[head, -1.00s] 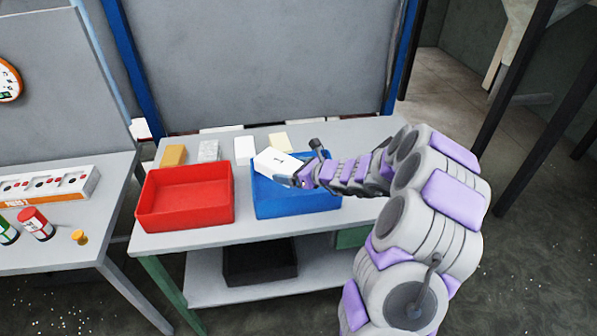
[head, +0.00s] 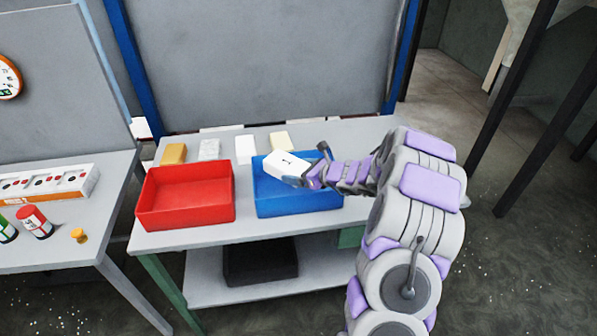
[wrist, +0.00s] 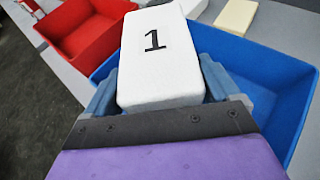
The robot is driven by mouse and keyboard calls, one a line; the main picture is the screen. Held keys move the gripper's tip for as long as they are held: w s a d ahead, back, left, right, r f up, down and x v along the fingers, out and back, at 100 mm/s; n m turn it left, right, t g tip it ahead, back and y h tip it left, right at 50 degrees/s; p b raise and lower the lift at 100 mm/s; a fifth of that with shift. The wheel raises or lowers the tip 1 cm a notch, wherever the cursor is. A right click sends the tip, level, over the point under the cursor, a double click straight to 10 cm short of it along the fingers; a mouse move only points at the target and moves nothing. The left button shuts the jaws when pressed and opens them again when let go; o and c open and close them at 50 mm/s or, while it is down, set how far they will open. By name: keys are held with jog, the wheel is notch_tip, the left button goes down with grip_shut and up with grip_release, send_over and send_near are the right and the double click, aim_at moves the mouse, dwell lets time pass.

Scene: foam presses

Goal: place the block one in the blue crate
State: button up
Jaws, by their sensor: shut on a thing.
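The white block one (head: 285,166), marked with a black 1, is held in my gripper (head: 308,172) over the blue crate (head: 300,204). In the wrist view, block one (wrist: 158,60) fills the middle, with my gripper's fingers on both of its sides. The blue crate (wrist: 262,62) lies below and around it in that view. The block appears tilted in the head view and sits around the height of the crate's rim. I cannot tell whether it touches the crate. The crate's floor is partly hidden by the block and my gripper.
An empty red crate (head: 186,213) stands left of the blue one. Behind them lie an orange-tan block (head: 173,154), a grey block (head: 209,150), a white block (head: 245,149) and a cream block (head: 282,142). A black bin (head: 260,262) sits on the lower shelf.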

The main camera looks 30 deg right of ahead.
jog(key=shift+d+f, duration=0.3)
jog(key=shift+f, duration=0.35)
jog(key=o, duration=0.8)
jog(key=shift+a, duration=0.15)
jog(key=shift+c, duration=0.2)
jog(key=shift+r, duration=0.15)
